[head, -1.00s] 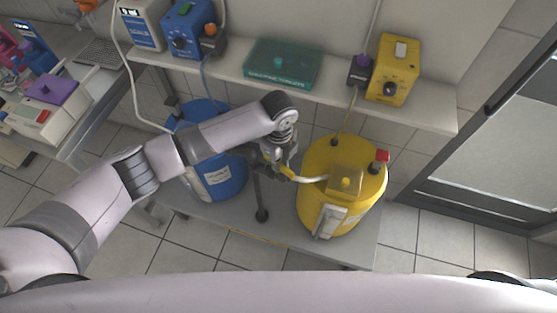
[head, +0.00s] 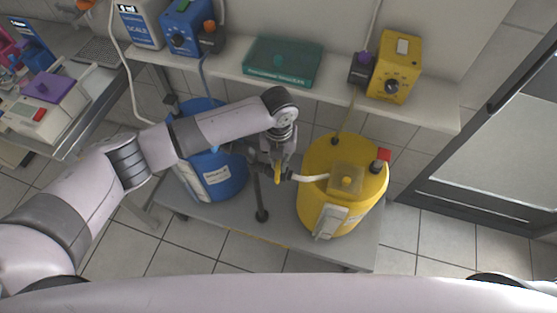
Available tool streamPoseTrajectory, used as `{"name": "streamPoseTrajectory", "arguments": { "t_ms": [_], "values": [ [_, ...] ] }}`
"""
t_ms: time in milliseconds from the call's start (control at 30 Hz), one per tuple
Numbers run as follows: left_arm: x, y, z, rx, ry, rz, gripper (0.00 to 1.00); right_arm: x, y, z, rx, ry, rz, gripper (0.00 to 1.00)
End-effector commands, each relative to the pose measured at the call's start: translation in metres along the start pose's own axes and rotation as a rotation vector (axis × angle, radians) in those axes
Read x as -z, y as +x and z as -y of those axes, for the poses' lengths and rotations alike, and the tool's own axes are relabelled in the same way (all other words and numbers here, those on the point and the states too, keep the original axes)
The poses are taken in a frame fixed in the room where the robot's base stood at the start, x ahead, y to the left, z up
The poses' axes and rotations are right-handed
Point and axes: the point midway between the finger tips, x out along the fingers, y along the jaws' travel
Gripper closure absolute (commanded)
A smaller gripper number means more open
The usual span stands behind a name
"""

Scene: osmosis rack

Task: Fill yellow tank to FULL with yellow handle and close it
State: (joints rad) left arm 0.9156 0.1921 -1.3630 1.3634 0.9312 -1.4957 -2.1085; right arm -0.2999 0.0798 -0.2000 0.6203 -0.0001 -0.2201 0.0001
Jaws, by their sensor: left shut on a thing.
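The yellow tank (head: 314,205) stands on the lower shelf at the right of the head view. A white hose (head: 312,178) runs from its top toward the black stand. The yellow handle (head: 278,174) shows beside the fingers of my left gripper (head: 277,166), pointing down in the picture. My left gripper is shut on the yellow handle; its fingers partly hide it. The liquid level and any FULL mark on the tank are too small to read. My right gripper is not in view.
A blue tank (head: 226,181) stands left of the black stand (head: 261,200), partly behind my left arm. Above, the upper shelf (head: 433,116) bears a yellow box (head: 394,66), a green box (head: 284,62) and a blue box (head: 187,27). Tiled floor lies clear in front.

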Motion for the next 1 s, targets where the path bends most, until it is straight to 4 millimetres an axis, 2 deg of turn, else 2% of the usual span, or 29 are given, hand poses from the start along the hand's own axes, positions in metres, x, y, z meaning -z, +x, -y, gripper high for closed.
{"name": "streamPoseTrajectory", "arguments": {
  "t_ms": [400, 1000],
  "values": [
    [0.0, 0.0, 0.0005, 0.0, 0.266, 0.0, 1.0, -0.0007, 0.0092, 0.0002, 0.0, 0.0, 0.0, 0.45],
    [0.0003, 0.0, -0.0003, -0.002, 0.34, 0.0, 1.0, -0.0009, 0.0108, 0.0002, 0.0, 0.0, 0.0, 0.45]
  ]
}}
